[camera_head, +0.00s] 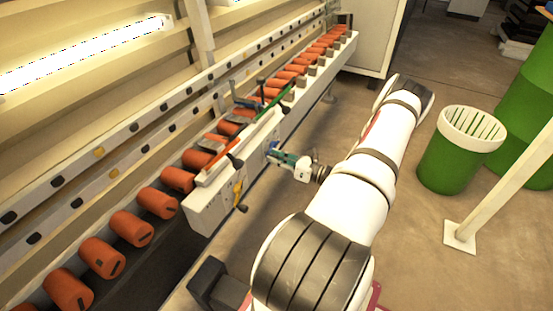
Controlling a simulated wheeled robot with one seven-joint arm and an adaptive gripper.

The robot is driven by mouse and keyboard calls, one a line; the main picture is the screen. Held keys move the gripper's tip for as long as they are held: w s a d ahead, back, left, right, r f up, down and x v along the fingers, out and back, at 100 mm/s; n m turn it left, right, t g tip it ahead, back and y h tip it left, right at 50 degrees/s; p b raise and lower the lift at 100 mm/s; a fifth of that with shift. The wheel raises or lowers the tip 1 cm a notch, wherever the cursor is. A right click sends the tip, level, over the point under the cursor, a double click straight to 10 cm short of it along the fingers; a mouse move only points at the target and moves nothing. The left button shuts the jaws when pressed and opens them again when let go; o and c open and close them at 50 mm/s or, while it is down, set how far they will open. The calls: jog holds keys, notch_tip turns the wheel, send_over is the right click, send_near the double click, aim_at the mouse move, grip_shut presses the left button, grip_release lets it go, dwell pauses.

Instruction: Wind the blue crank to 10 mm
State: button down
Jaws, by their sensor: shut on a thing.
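The blue crank (272,148) is on the front face of the white machine housing (205,211), near its right part. It is small in view and partly hidden by my gripper. My gripper (280,157), teal and white, reaches from the right to the housing's front and is shut on the blue crank's handle. The fingertips and the exact grip are too small to see clearly. A scale or reading in mm cannot be made out.
A yellow crank (238,194) with a dark knob sits left of my gripper on the same face. Orange rollers (130,228) line the conveyor behind. A green bin (450,160) and a pale post base (460,237) stand right. Open floor lies between.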

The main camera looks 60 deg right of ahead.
jog(key=shift+f, duration=0.1)
jog(key=f+n+b, duration=0.1)
jog(key=n, duration=0.1)
jog(key=shift+d+f+n, duration=0.1)
jog(key=shift+f+n, duration=0.05)
jog(key=shift+n, duration=0.25)
jog(key=n, duration=0.1)
jog(key=f+n+b, duration=0.1)
jog(key=shift+d+f+n, duration=0.1)
jog(key=shift+d+n, duration=0.15)
jog(key=shift+n, duration=0.05)
jog(key=d+f+n+b, duration=0.2)
jog(key=d+n+b, duration=0.3)
jog(key=n, duration=1.3)
jog(key=shift+w+d+b, duration=0.3)
jog(key=shift+d, duration=0.9)
jog(key=shift+n, duration=0.3)
jog(key=c, duration=1.4)
grip_release()
jog(key=shift+r, duration=0.1)
